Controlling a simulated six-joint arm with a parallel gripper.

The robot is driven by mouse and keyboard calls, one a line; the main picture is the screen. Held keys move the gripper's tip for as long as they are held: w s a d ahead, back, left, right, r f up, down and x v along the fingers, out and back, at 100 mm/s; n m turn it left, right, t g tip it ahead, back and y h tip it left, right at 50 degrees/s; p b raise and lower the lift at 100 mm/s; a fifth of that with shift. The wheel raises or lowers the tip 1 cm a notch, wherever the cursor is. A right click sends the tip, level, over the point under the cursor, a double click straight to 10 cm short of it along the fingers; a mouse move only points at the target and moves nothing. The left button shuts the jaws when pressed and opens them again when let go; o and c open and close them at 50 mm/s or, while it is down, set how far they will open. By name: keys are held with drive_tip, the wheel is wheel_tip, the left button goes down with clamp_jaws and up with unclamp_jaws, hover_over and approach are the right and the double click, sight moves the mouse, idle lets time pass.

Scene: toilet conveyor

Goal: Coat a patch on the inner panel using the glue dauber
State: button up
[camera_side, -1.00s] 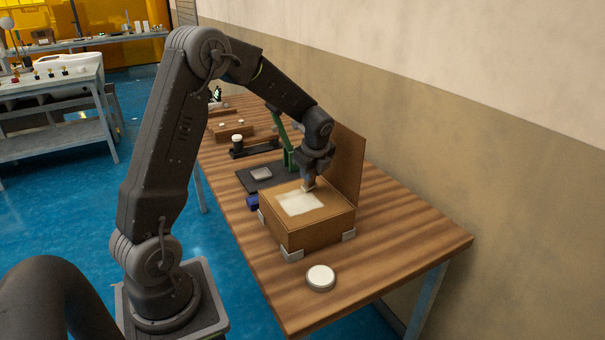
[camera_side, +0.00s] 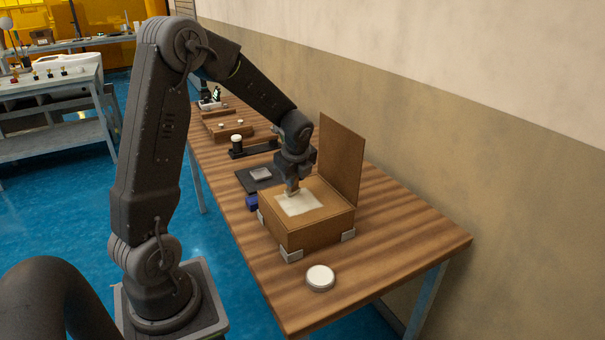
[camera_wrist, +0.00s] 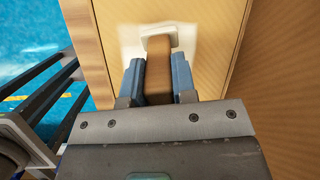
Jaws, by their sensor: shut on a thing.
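The box (camera_side: 300,232) stands on the wooden table with its inner panel facing up. A pale, whitish patch (camera_side: 301,203) lies on the middle of that panel. My gripper (camera_side: 292,186) is over the panel's far edge, and in the wrist view (camera_wrist: 159,85) its blue-grey fingers are shut on the brown handle of the glue dauber (camera_wrist: 159,72). The dauber's whitish head (camera_wrist: 158,36) points down at the patch and appears to touch it. The fingers hide part of the dauber in the side view.
A brown flap (camera_side: 341,158) stands upright at the box's wall side. Grey corner blocks (camera_side: 291,255) hold the box's base. A round white lid (camera_side: 320,277) lies in front. A dark mat (camera_side: 252,181) and a blue item (camera_side: 252,202) are behind and left. The table's right end is clear.

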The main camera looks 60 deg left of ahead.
drive_tip(key=shift+s, duration=1.95)
wheel_tip(320, 180, up, 8)
drive_tip(key=shift+w, duration=0.2)
